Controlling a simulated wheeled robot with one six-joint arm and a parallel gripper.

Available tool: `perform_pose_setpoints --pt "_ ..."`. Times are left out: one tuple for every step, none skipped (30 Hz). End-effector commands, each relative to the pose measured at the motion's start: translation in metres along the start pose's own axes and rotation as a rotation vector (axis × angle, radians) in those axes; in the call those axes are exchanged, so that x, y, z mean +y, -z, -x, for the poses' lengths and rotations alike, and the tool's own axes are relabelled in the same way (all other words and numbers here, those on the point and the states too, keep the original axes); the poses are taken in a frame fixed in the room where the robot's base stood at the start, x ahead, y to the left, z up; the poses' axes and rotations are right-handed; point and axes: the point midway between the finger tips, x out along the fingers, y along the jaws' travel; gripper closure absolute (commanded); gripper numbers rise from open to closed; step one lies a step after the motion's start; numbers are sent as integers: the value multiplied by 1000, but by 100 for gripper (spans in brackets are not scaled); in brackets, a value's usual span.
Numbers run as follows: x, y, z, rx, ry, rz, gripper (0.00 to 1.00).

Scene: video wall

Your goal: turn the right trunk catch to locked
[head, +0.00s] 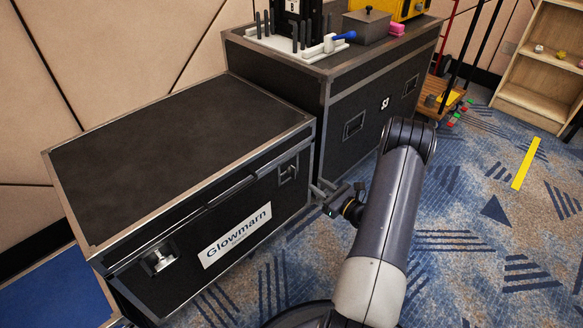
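The black trunk (170,150) with metal edges and a "Glowmarn" label stands at the left with its lid down. Its right catch (288,170) sits in a recessed plate near the right end of the front face; it is dark, and its exact turn is too small to tell. The left catch (160,258) is a brighter metal piece near the left end of the same face. My gripper (317,189) is to the right of and slightly below the right catch, apart from it. Its two fingers point toward the trunk, look spread, and hold nothing visible.
A second, taller black case (352,125) stands close behind my gripper, carrying a grey box (367,26), a white rack and a yellow item. A wooden shelf (540,85) and a cart are at the back right. The patterned carpet at the right is mostly clear.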

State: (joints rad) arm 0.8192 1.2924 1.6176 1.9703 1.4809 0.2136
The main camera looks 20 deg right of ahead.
Motion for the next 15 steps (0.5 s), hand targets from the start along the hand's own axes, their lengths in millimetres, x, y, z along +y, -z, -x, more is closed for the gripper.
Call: perform_pose_setpoints --pt "1 1 -7 0 -5 2 72" --pt "2 1 -12 0 -7 2 72" --pt "2 1 -18 0 -7 2 72" --pt "2 1 -24 -1 -9 3 72" --pt "2 1 -30 -1 -8 4 72" --pt "2 2 -38 0 -9 4 72" --pt "2 1 -44 0 -9 4 72" --pt "3 1 -50 -1 -9 4 72" --pt "3 1 -58 -1 -9 4 72" --pt "3 2 -63 0 -9 4 72" --pt "3 1 -69 0 -9 3 72" --pt "3 1 -75 -1 -9 3 72" --pt "3 1 -80 0 -9 2 72" --pt "3 1 -84 1 -8 3 72" --pt "2 1 -89 0 -7 3 72"
